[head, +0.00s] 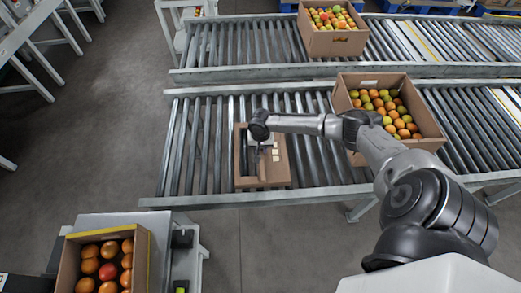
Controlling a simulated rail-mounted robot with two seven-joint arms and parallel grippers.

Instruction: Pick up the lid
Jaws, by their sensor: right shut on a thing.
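The lid (280,174), a brown cardboard piece with small pale patches, is at the left part of the nearer roller conveyor in the head view. My right gripper (258,158) comes in from the right and points down at the lid's middle. It is shut on the lid; the fingertips are small and partly hidden by the wrist. I cannot tell whether the lid rests on the rollers or is slightly above them. My left gripper is not in view.
Another filled carton (335,45) is on the farther conveyor. A filled box (142,265) stands at the lower left. Rollers left of the lid are clear.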

